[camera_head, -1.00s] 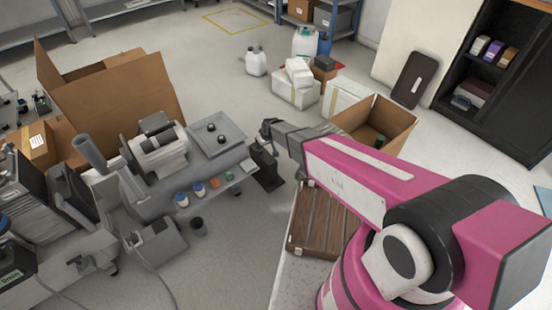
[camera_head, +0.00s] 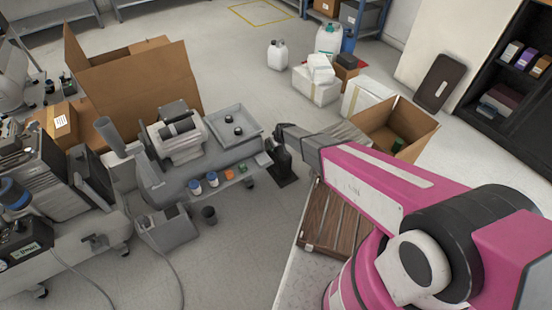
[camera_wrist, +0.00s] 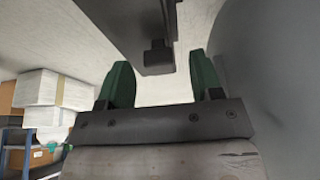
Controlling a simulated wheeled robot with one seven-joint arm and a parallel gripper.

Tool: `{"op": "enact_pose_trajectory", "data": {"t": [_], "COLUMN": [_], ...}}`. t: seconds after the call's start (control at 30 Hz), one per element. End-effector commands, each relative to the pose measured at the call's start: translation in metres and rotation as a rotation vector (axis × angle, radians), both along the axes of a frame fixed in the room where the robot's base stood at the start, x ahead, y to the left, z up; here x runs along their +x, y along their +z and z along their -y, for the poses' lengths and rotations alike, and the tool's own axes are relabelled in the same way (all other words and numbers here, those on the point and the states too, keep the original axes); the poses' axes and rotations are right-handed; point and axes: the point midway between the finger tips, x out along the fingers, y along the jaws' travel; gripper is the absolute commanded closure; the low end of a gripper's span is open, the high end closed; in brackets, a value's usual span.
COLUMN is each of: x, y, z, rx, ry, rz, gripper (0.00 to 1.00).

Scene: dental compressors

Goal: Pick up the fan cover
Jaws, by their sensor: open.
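I cannot pick out the fan cover with certainty. A grey compressor unit with a finned motor (camera_head: 180,142) stands left of centre in the head view. A grey tray (camera_head: 222,118) with two small black knobs sits beside the motor. My gripper (camera_head: 283,168) hangs at the end of my pink arm, just right of the unit's right end. In the wrist view my gripper (camera_wrist: 160,84) shows two green fingertips spread apart, with no held object visible. A dark block (camera_wrist: 157,56) shows at the top between them; I cannot tell what it is.
Several small coloured caps (camera_head: 229,174) line the unit's front edge. An open cardboard box (camera_head: 135,80) stands behind left, another (camera_head: 412,135) behind my arm. A brown slatted panel (camera_head: 330,220) lies beside my base. Clear floor (camera_head: 240,245) lies in front of the unit.

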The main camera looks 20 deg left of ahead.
Motion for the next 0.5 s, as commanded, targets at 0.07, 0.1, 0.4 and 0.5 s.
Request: {"op": "enact_pose_trajectory", "data": {"t": [0.07, 0.1, 0.4, 0.5], "x": [0.0037, 0.0041, 0.0033, 0.0033], "y": [-0.0112, -0.0138, -0.0144, -0.0143], "z": [-0.0042, -0.0048, -0.0044, -0.0043], "rx": [0.000, 0.000, 0.000, 0.000], "ry": [0.000, 0.000, 0.000, 0.000], "rz": [0.000, 0.000, 0.000, 0.000], "gripper": [0.40, 0.40, 0.60, 0.93]}}
